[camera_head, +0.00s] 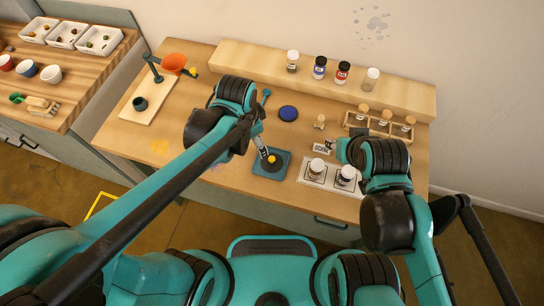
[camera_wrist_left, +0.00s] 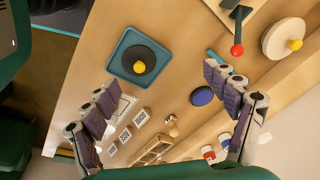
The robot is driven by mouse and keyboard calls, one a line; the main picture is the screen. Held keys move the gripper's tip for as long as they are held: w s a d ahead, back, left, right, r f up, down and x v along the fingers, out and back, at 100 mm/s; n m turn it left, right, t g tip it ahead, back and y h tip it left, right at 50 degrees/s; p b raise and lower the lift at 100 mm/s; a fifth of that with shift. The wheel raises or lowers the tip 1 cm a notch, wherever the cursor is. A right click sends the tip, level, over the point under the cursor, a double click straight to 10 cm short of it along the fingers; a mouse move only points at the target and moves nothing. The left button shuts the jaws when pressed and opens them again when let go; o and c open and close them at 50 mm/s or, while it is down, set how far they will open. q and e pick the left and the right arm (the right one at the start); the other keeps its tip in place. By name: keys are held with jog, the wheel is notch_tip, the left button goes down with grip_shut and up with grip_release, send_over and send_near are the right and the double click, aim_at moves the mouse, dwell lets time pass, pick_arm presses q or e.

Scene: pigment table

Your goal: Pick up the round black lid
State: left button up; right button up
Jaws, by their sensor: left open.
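The round black lid (camera_wrist_left: 130,56) with a yellow knob (camera_wrist_left: 139,67) lies on a teal square tray (camera_wrist_left: 117,66) in the left wrist view. In the head view the lid (camera_head: 267,163) is partly hidden by my left gripper (camera_head: 263,148), which is just above or beside it on the teal tray (camera_head: 262,170). My left gripper (camera_wrist_left: 168,85) is open with nothing between its fingers; in its wrist view the lid is off toward the upper left of the finger gap. My right gripper (camera_head: 333,148) is over the right of the table, its fingers too small to judge.
A dark blue disc (camera_head: 288,113) lies behind the tray. A white mat (camera_head: 307,174) with jars is at right. A raised shelf (camera_head: 250,60) with jars runs along the back. A pale round piece with a yellow knob (camera_wrist_left: 284,39) shows in the wrist view.

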aim_at(272, 159)
pick_arm(q)
jog(key=d+f+m, duration=0.1)
jog(key=d, duration=0.1)
jog(key=d+f+m+g+p, duration=0.1)
jog(key=d+m, duration=0.1)
jog(key=d+f+m, duration=0.1)
jog(key=d+f, duration=0.1)
jog(key=shift+w+d+m+g+y, duration=0.1)
jog(key=shift+d+m+g+y, duration=0.05)
jog(key=shift+m+g+y, duration=0.2)
jog(key=shift+m, duration=0.25)
jog(key=f, duration=0.2)
jog(key=f+b, duration=0.1)
jog(key=f, duration=0.2)
jog(key=a+f+b, duration=0.1)
jog(key=f, duration=0.1)
jog(key=shift+s+f, duration=0.2)
jog(key=shift+s, duration=0.1)
jog(key=shift+f+b, duration=0.3)
jog(key=shift+f, duration=0.15)
jog(key=c, duration=1.4)
jog(key=shift+s, duration=0.1)
jog(key=shift+c, duration=0.7)
jog(key=shift+c, duration=0.4)
